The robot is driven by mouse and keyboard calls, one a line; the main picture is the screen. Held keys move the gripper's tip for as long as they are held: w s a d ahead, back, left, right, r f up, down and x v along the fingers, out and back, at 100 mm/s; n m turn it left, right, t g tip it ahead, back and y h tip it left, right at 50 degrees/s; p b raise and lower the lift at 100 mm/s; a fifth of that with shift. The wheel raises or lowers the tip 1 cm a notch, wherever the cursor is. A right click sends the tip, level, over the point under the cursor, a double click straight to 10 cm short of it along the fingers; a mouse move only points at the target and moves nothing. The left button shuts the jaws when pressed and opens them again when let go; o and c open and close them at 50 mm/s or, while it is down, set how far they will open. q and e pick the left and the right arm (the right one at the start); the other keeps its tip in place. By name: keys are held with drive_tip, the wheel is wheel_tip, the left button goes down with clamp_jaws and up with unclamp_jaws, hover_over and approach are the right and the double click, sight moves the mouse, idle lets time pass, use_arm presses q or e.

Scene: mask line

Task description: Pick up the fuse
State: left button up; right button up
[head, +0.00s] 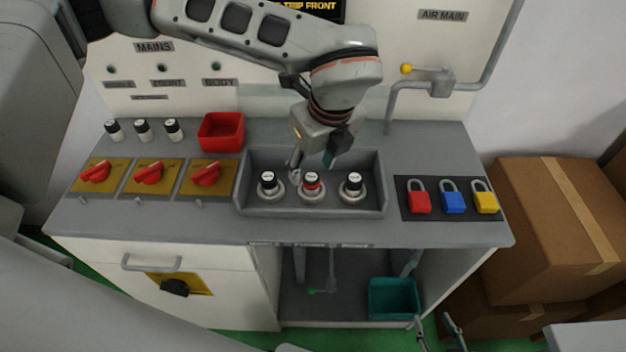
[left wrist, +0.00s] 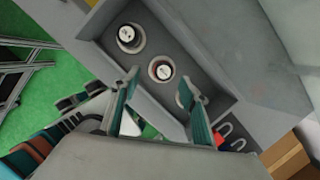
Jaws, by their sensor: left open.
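Three fuses stand upright in round sockets in the grey recessed tray (head: 313,211): a left one (head: 268,183), a middle one with a red band (head: 312,185) and a right one (head: 352,184). Three more black-and-white fuses (head: 143,130) stand on the bench at the back left. My left gripper (head: 312,170) is open above the tray, just behind the middle fuse. In the left wrist view, the banded fuse (left wrist: 161,71) shows beyond the open, empty fingers, with another fuse (left wrist: 130,38) further off. My right gripper (head: 436,325) is open at the bottom edge, away from the fuses.
A red bin (head: 221,131) stands behind the tray's left end. Red rotary switches (head: 150,174) lie left of the tray; red, blue and yellow padlocks (head: 453,201) lie right. A teal bin (head: 393,298) sits on the shelf below. Cardboard boxes (head: 545,225) stand at the right.

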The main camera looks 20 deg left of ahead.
sight(313, 179)
use_arm(q)
drive_tip(key=shift+d+p+x, duration=0.2)
drive_tip(key=shift+x, duration=1.35)
drive_tip(key=shift+d+p+x, duration=0.2)
drive_tip(key=shift+d+x, duration=0.05)
drive_tip(key=shift+x, duration=1.3)
drive_tip(key=shift+w, duration=0.1)
drive_tip(key=c, duration=1.2)
